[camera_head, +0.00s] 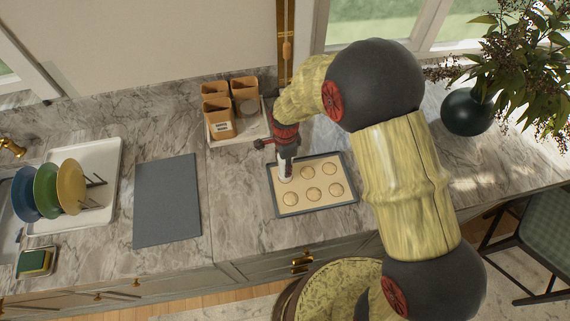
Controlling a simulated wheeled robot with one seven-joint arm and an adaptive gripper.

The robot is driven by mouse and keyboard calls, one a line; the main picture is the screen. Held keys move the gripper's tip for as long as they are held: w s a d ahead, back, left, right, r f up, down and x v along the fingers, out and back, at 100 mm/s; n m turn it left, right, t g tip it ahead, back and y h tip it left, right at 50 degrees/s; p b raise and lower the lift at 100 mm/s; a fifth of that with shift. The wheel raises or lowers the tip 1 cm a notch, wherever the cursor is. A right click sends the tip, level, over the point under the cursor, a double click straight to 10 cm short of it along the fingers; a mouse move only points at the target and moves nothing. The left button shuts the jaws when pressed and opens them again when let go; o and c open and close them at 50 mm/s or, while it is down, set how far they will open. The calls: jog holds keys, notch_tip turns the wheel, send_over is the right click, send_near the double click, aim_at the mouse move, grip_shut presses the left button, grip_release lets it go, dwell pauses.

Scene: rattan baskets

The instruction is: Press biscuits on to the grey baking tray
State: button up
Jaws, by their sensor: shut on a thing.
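The grey baking tray (282,214) lies flat on the marble counter with a pale mat inside its dark rim. Several round, pale golden biscuits (314,195) lie on it in rows. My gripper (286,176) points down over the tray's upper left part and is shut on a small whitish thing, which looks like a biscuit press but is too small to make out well. The lower end of the held thing is at or just above the tray mat; I cannot tell whether it touches.
A grey board (166,202) lies left of the tray. A white tray with wooden containers (219,113) stands behind. A dish rack with plates (71,186) is at the far left. A dark vase (467,112) with a plant stands at the right.

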jog(key=shift+f+b, duration=0.3)
jog(key=shift+f, duration=0.2)
dwell(0.5)
jog(key=shift+s+f, duration=0.1)
dwell(0.9)
jog(key=shift+r+p, duration=2)
jog(key=shift+r, duration=1.6)
